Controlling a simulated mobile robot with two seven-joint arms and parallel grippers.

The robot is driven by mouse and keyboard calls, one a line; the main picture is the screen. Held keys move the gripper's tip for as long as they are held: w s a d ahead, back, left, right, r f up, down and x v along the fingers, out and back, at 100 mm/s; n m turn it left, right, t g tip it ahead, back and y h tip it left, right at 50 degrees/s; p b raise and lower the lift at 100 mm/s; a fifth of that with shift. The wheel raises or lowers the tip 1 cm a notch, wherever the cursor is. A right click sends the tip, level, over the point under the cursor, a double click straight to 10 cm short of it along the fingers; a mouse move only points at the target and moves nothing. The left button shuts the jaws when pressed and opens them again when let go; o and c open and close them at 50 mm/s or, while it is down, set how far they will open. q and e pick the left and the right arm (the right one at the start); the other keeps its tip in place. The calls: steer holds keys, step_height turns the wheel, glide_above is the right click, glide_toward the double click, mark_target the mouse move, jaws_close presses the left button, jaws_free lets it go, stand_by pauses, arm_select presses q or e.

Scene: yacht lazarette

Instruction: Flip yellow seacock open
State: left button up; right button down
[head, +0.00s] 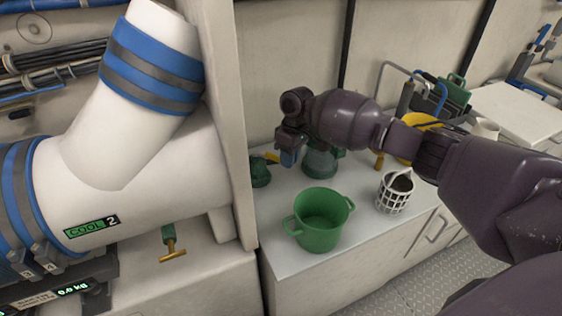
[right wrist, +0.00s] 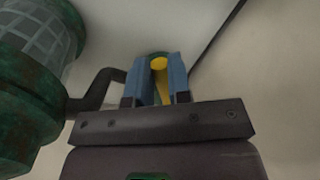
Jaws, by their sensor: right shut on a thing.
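The yellow seacock lever (head: 271,157) shows as a small yellow tip beside my right gripper in the head view. In the right wrist view the yellow lever (right wrist: 161,80) stands between the two blue fingers. My right gripper (head: 288,158) is shut on the lever; it also shows in the right wrist view (right wrist: 157,78). A green valve body (head: 260,172) sits on the white counter just left of the gripper. The lever's lower end and pivot are hidden. My left gripper is not in view.
A green strainer (head: 320,162) stands close right of the gripper; it fills the left of the wrist view (right wrist: 30,85). A green pot (head: 320,230) and white basket (head: 394,195) stand in front on the counter (head: 290,275). A wall edge (head: 230,110) rises on the left.

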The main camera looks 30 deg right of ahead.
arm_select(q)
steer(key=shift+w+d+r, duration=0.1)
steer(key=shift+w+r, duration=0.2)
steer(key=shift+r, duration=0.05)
arm_select(e)
steer(key=shift+w+d+n, duration=0.2)
steer(key=shift+d+n, duration=0.15)
steer(key=shift+n, duration=0.05)
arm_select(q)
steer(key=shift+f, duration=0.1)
arm_select(e)
steer(key=c, duration=1.1)
jaws_free()
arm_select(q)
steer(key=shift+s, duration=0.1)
arm_select(e)
steer(key=shift+o, duration=0.2)
steer(key=shift+r, duration=0.1)
arm_select(q)
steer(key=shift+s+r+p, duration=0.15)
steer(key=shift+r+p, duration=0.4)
steer(key=shift+p, duration=0.2)
arm_select(e)
step_height(320, 180, up, 10)
steer(key=w+d, duration=0.1)
steer(key=shift+w+d+r, duration=0.15)
steer(key=shift+d+r, duration=0.05)
steer(key=shift+d, duration=0.15)
